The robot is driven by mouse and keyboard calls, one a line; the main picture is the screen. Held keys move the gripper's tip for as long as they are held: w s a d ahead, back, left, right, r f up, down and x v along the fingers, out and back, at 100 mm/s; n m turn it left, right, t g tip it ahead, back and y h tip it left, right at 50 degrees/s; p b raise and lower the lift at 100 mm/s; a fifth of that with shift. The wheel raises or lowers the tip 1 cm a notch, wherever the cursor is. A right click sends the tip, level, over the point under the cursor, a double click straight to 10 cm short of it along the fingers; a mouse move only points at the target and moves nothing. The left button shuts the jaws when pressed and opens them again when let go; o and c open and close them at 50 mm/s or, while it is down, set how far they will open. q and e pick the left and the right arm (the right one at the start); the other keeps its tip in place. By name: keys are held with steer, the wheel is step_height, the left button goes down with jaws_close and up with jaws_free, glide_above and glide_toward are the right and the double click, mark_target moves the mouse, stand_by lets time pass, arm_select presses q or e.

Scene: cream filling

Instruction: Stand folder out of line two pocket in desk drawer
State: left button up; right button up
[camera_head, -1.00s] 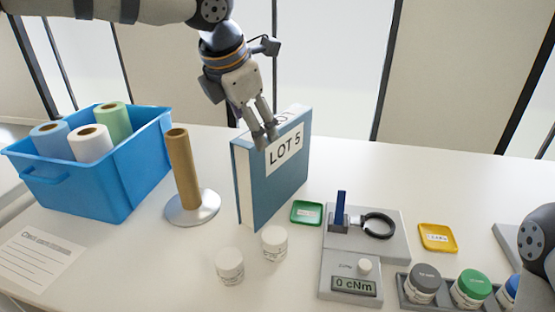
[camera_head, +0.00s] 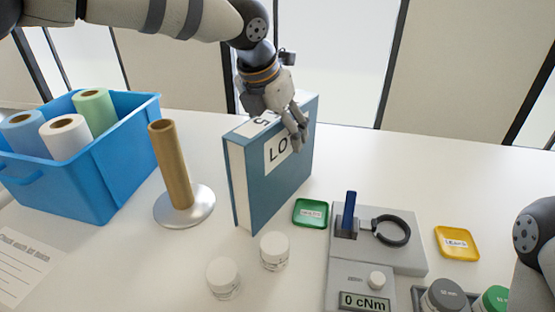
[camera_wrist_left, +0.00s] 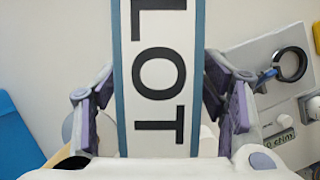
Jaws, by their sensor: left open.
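A blue folder (camera_head: 272,175) stands upright on the white table, with pale page edges on its left side. A white label with "LOT" lettering is at its upper part. My left gripper (camera_head: 298,130) is at the folder's top, its fingers reaching over the upper edge and hiding part of the label. In the left wrist view the folder (camera_wrist_left: 160,70) runs between the two spread fingers of the open gripper (camera_wrist_left: 160,115), with a small gap visible on each side. My right arm shows at the right edge; its gripper is out of view. I see no drawer or pocket.
A blue bin (camera_head: 95,178) with rolls and a brown post on a round metal base (camera_head: 183,207) stand left. White jars (camera_head: 274,251), a green tray (camera_head: 310,213), a torque gauge (camera_head: 378,240), a yellow tray (camera_head: 457,243) and lidded jars (camera_head: 445,296) are in front and right.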

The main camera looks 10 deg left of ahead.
arm_select(q)
steer(key=shift+x, duration=1.05)
steer(key=shift+r, duration=0.1)
steer(key=shift+a+f, duration=0.1)
steer(key=shift+f, duration=0.15)
steer(key=shift+c, duration=0.6)
jaws_close()
